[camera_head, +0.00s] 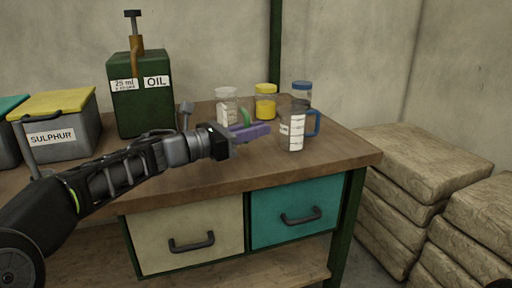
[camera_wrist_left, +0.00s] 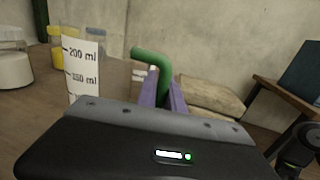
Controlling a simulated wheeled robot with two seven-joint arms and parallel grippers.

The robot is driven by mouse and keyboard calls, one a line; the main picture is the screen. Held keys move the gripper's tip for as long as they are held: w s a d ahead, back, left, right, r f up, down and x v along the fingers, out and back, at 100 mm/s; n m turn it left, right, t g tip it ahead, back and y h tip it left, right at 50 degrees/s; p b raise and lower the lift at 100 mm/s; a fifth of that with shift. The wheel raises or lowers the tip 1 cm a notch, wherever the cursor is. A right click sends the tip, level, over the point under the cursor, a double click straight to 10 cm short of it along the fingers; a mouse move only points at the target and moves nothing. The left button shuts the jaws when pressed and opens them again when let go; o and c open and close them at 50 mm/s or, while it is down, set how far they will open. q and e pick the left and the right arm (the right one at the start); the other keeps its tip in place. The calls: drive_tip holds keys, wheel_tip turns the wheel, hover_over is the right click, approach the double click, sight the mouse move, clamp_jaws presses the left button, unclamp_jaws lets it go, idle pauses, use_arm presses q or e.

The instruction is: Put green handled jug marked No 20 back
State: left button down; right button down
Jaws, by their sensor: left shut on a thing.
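My left gripper (camera_head: 266,129), with purple fingers, is shut on the green handle (camera_wrist_left: 152,58) of a clear jug. The handle also shows as a small green curve (camera_head: 245,117) in the head view. The jug's clear body is to the left of the fingers in the left wrist view, with a white scale label (camera_wrist_left: 82,68) reading 200 ml and 150 ml. In the head view the body is hard to separate from the white-lidded jar. No "No 20" mark is readable. I cannot tell whether the jug touches the bench. My right gripper is not in view.
A blue-handled clear jug (camera_head: 297,134) stands right of my fingertips. White-lidded (camera_head: 227,93), yellow-lidded (camera_head: 265,103) and blue-lidded (camera_head: 302,87) jars stand behind. A green oil can (camera_head: 139,105) and sulphur box (camera_head: 62,134) are left. The bench's front right (camera_head: 330,158) is clear.

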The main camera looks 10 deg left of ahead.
use_arm(q)
drive_tip(key=shift+f+b, duration=0.6)
drive_tip(key=shift+f, duration=1.35)
drive_tip(key=shift+f, duration=0.1)
drive_tip(key=c, duration=1.5)
unclamp_jaws()
drive_tip(key=shift+o, duration=0.2)
drive_tip(key=p+v, duration=0.1)
drive_tip(key=v, duration=1.1)
